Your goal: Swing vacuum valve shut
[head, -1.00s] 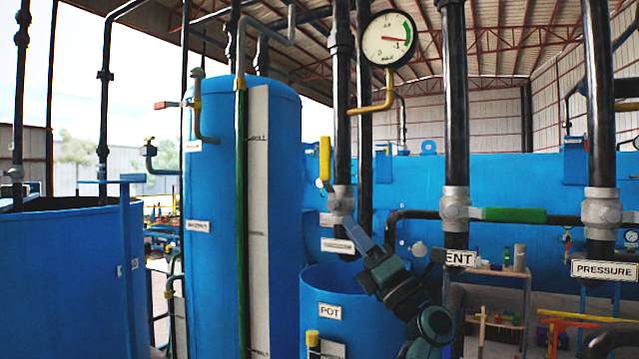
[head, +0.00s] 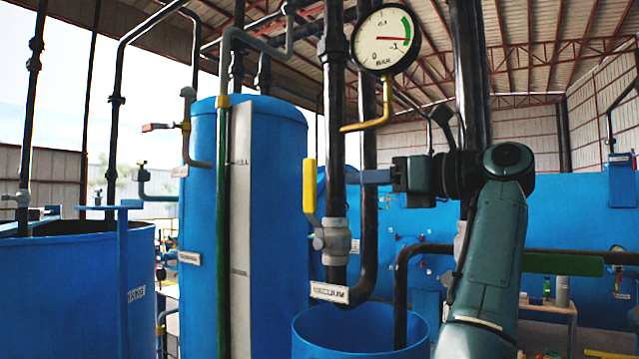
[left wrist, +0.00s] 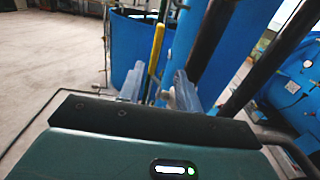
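The vacuum valve has a yellow lever (head: 309,186) standing upright and a grey body (head: 333,241) on a vertical black pipe, above the VACUUM label (head: 329,292). My left gripper (head: 362,177) reaches in from the right at lever height, its blue fingers pointing left towards the lever. The pipe hides part of the fingers. In the left wrist view, the fingers of the left gripper (left wrist: 156,90) are apart, and the yellow lever (left wrist: 156,48) shows between them. Whether they touch it cannot be told. My right gripper is not in view.
A pressure gauge (head: 386,39) on a yellow elbow pipe hangs above my left gripper. A tall blue tank (head: 269,200) stands left of the valve. An open blue pot (head: 345,345) is below it. A green-handled valve (head: 563,264) is on the right.

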